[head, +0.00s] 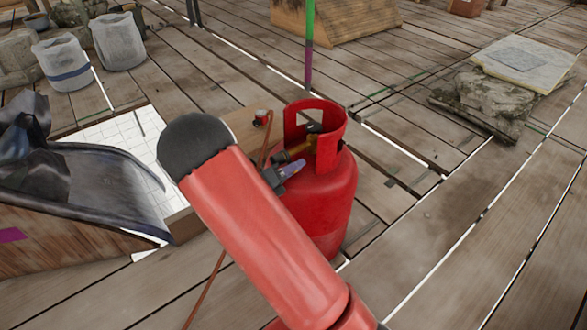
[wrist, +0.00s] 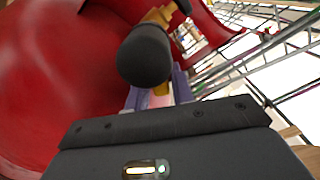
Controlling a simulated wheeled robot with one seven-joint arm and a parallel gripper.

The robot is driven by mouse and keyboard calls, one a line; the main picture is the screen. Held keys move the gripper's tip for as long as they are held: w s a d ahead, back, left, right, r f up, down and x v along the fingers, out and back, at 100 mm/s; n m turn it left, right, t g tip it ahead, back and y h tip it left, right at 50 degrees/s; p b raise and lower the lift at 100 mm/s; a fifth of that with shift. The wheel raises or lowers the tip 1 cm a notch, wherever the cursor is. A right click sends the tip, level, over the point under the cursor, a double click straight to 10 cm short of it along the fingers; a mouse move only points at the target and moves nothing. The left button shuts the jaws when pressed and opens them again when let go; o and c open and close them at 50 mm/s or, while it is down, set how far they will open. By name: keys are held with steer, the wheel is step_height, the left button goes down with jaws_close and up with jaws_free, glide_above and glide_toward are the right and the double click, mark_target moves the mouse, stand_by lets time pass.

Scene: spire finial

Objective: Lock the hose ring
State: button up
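The red gas cylinder (head: 325,205) stands upright on the plank floor, with a brass valve (head: 300,148) inside its cut-out collar. A dark knob-like piece (head: 282,157) sits at the valve's near end; I cannot tell for certain whether it is the hose ring. In the wrist view, a black rounded cylinder (wrist: 145,55) lies right before my gripper, with brass (wrist: 160,16) behind it. My gripper (head: 294,168) is at the valve, its purple fingers close to the dark piece. The fingers show apart at their base in the wrist view, but the black cylinder hides the tips.
An orange-brown hose or cord (head: 205,290) runs down left of the cylinder. A wooden box (head: 240,122) stands behind it. A dark sheet (head: 85,185) lies over wood at left. A slender green-and-purple pole (head: 309,45) rises behind. Floor at right is mostly clear.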

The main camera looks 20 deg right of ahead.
jaws_close()
steer(key=shift+w+a+f+m, duration=0.1)
steer(key=shift+w+f+m, duration=0.15)
steer(key=shift+m, duration=0.65)
steer(key=shift+w+a+f+m, duration=0.15)
steer(key=shift+f+m, duration=0.15)
steer(key=shift+m, duration=0.6)
steer(key=shift+d, duration=0.1)
jaws_free()
